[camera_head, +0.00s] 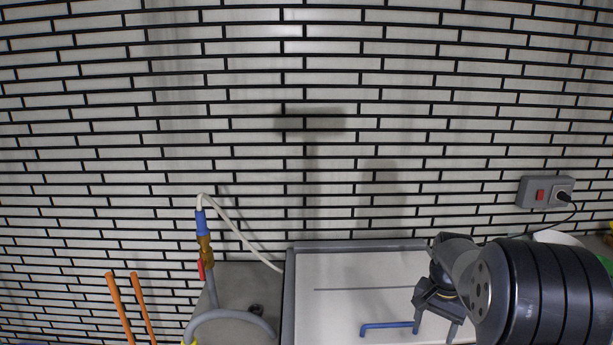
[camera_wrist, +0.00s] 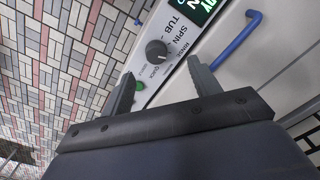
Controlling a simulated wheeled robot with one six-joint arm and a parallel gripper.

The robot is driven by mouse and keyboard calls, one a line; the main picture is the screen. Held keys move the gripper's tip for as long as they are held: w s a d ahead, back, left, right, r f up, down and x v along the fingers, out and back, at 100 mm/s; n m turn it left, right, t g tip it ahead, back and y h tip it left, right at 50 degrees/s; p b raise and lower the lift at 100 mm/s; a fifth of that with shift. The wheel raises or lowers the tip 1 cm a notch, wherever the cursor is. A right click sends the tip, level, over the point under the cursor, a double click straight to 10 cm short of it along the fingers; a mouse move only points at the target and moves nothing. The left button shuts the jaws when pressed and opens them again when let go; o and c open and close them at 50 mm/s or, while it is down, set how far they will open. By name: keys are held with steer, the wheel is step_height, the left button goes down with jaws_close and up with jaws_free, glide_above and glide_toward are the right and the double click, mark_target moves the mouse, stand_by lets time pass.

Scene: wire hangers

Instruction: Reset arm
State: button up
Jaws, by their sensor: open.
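My gripper (camera_head: 436,326) hangs with its fingers downward in front of the white lid of a machine, at the lower right of the head view. In the wrist view my gripper (camera_wrist: 160,72) has its two dark fingers spread wide apart, with nothing held between them. Beyond the fingers is a control panel with a dark round knob (camera_wrist: 156,51), a green button (camera_wrist: 140,86) and "SPIN TUB" lettering. My arm covers the right part of the machine in the head view.
The machine (camera_head: 345,272) has a blue handle (camera_head: 385,327), also in the wrist view (camera_wrist: 238,42). A pipe with a blue fitting (camera_head: 202,223) and white hose stands left. Orange poles (camera_head: 118,305) are at lower left. A socket box (camera_head: 546,192) is on the brick wall.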

steer(key=shift+n+t, duration=0.3)
steer(key=shift+n, duration=0.4)
steer(key=shift+s+a+r, duration=0.35)
steer(key=shift+s+a, duration=0.1)
steer(key=shift+a, duration=0.25)
steer(key=shift+s+a+r, duration=0.35)
steer(key=shift+s+a, duration=0.1)
steer(key=shift+a, duration=0.25)
steer(key=shift+s+a+r, duration=0.35)
steer(key=shift+s+a, duration=0.1)
steer(key=shift+a, duration=0.25)
